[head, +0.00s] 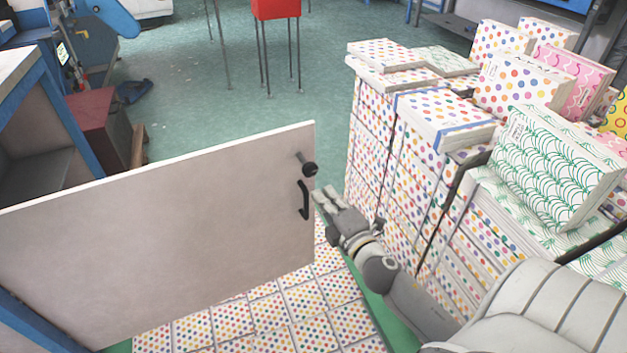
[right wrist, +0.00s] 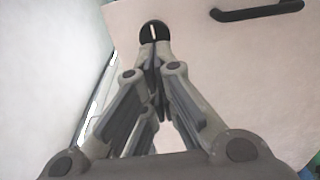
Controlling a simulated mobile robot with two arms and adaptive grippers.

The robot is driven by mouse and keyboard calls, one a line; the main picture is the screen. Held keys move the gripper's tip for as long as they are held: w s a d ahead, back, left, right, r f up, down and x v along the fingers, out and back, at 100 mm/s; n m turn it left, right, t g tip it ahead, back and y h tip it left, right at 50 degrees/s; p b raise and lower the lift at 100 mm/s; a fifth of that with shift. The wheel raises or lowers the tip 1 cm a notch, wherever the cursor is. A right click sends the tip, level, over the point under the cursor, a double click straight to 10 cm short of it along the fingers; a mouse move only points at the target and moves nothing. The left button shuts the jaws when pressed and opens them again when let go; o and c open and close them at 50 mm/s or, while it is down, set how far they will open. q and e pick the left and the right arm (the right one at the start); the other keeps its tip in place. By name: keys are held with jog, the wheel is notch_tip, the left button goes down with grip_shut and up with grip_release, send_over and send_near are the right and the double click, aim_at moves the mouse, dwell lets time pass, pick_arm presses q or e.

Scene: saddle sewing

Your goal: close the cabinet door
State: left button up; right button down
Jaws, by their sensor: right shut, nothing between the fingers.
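The cabinet door (head: 160,225) is a pale panel that stands swung out across the left and middle of the head view. Near its free right edge are a black knob (head: 309,169) and a dark bar handle (head: 303,200). In the right wrist view the door (right wrist: 240,70) fills the background, with the bar handle (right wrist: 257,12) at the top right. My right gripper (head: 322,196) is shut and empty, close by the door's free edge and handle. Its fingertips (right wrist: 153,45) overlap the knob in the wrist view; I cannot tell whether they touch. My left gripper is not in view.
Stacks of patterned boxes (head: 400,135) stand close on the right. More dotted boxes (head: 280,315) lie low beneath the door. A blue-framed cabinet (head: 50,110) and a dark red box (head: 100,125) are at the left. A red stool (head: 276,10) stands on open green floor behind.

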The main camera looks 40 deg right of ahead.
aim_at(309, 175)
jog(key=shift+w+d, duration=0.25)
jog(key=shift+w, duration=1.3)
jog(key=shift+w+d, duration=0.2)
jog(key=shift+w, duration=1.35)
